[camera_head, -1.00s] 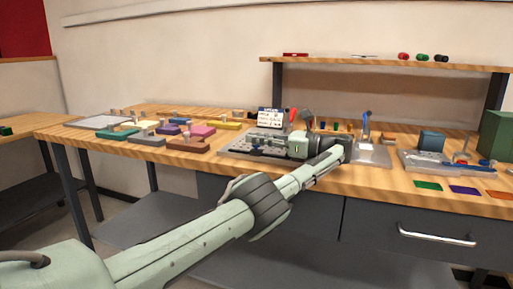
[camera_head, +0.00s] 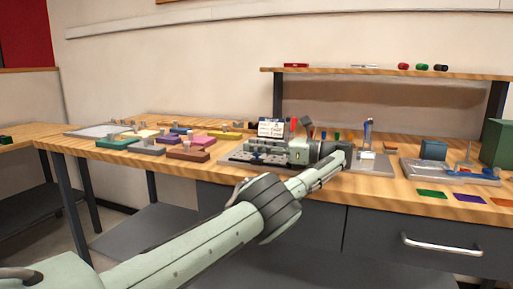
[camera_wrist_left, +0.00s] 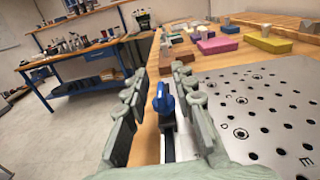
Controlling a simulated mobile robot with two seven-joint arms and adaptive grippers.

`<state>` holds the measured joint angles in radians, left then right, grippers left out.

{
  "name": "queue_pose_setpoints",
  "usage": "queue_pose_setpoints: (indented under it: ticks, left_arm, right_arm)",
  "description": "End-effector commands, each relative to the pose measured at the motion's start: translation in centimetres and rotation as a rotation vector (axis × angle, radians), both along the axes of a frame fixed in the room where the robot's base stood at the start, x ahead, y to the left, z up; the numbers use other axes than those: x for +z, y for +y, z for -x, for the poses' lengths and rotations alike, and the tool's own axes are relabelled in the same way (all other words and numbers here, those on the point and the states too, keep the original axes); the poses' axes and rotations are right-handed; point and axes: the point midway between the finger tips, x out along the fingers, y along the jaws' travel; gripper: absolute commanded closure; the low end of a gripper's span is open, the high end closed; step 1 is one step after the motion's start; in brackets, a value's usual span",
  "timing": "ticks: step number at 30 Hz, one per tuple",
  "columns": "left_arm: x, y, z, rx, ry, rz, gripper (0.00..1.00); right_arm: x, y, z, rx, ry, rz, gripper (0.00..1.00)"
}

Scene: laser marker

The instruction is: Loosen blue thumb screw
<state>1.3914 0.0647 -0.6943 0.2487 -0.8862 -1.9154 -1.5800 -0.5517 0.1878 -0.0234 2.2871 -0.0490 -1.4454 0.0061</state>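The blue thumb screw (camera_wrist_left: 164,100) stands upright in the left wrist view, near the front edge of a perforated grey metal plate (camera_wrist_left: 262,105). My left gripper (camera_wrist_left: 160,84) is open, with one finger on each side of the screw and visible gaps on both sides. In the head view my left gripper (camera_head: 288,152) is low over the front right of the fixture plate (camera_head: 243,158) on the workbench. The screw cannot be made out there, behind my gripper and wrist. My right gripper is in neither current view.
Several coloured blocks (camera_head: 188,155) lie on the bench left of the plate. A small printed sign (camera_head: 271,129) stands behind it. At right are a grey tray (camera_head: 480,177) and a green box (camera_head: 498,145). A shelf (camera_head: 400,73) spans the back.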

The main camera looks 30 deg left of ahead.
Motion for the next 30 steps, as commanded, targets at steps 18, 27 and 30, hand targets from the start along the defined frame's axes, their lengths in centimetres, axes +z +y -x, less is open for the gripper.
queue_pose_setpoints:
  ticks: [18,27,30]
  left_arm:
    - [5.1,-0.1,0.0,0.001,-0.002,0.001,0.72]
    - [9.3,-0.1,0.0,0.000,0.001,0.001,0.72]
    - [9.8,-0.1,0.0,0.000,0.002,0.001,0.72]
  right_arm:
    - [-0.1,0.0,0.0,0.000,0.000,0.000,0.60]
    - [-0.1,0.0,0.0,0.000,0.000,0.000,0.60]
    - [-0.1,0.0,0.0,0.000,0.000,0.000,0.60]
